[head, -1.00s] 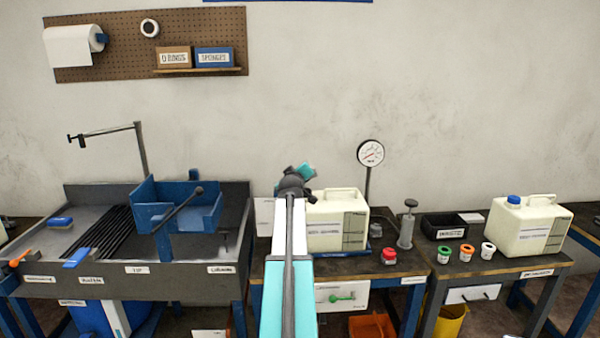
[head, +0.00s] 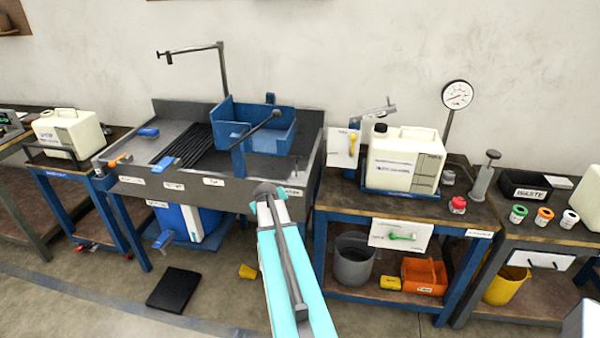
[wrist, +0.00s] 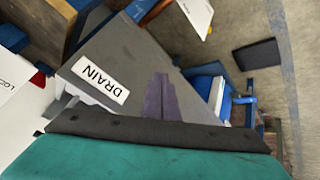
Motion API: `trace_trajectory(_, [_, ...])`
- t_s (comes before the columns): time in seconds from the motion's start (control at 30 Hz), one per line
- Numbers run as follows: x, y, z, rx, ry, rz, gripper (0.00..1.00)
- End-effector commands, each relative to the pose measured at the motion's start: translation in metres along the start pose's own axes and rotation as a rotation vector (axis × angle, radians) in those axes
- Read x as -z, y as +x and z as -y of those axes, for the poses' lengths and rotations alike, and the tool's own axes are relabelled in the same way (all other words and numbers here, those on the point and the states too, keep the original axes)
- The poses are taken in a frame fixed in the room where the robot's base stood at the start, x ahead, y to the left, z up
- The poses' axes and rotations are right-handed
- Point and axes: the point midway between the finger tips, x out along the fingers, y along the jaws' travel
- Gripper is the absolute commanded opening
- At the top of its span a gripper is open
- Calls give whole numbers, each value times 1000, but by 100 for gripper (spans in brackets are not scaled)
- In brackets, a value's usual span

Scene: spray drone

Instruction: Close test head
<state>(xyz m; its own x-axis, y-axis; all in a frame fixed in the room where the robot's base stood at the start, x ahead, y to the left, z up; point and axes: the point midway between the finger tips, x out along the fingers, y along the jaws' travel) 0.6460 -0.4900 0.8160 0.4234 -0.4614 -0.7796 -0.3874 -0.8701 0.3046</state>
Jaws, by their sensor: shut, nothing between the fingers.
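No label naming a test head is readable, so I cannot tell surely which part it is. A white plate with an upright yellow handle (head: 352,143) stands at the left end of the middle bench. A second plate with a level green handle (head: 403,237) hangs on that bench's front. My teal arm rises in front of the sink's right end in the head view; its fingers are not distinct there. In the wrist view my gripper (wrist: 160,80) is shut and empty, its dark fingers over the grey sink face near the DRAIN label (wrist: 100,80).
A jerrycan (head: 402,160) and a pressure gauge (head: 457,95) stand on the middle bench. The grey sink (head: 255,190) is left of it. A bucket (head: 355,260) and an orange bin (head: 424,276) sit below. A black mat (head: 174,290) lies on the floor.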

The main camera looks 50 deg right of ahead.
Motion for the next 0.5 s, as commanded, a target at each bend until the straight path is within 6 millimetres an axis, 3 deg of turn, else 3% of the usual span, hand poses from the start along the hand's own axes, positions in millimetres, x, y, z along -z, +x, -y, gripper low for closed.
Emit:
trace_trajectory(0.03, [-16,4,30,32,-12,31,0])
trace_trajectory(0.2, [-72,13,118,128,-46,147,0])
trace_trajectory(0.5, [-188,5,245,256,-123,364,0])
